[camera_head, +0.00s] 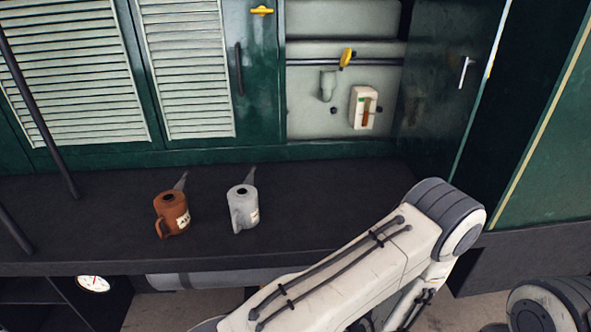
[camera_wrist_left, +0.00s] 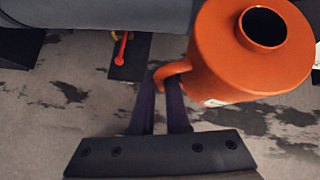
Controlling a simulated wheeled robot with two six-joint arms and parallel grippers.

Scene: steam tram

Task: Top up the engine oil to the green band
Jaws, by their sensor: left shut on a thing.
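An orange can (camera_wrist_left: 245,60) with a dark round opening on top shows in the left wrist view. My left gripper (camera_wrist_left: 161,82) is shut on its side handle, and the can is over the floor. It does not show in the head view. A white gauge (camera_head: 358,106) with a narrow coloured strip is on the back panel inside the open cabinet; its level is too small to read. On the dark ledge stand a brown labelled can (camera_head: 171,214) and a grey can (camera_head: 243,208), both upright with spouts. My right gripper is not in view.
The cabinet (camera_head: 345,22) also holds a yellow-handled valve (camera_head: 347,58) above a pale cup-like fitting (camera_head: 328,86). Its dark green door (camera_head: 448,85) stands open at the right. The dark ledge (camera_head: 90,225) is clear around the two cans. A red lever (camera_wrist_left: 121,48) is near the floor.

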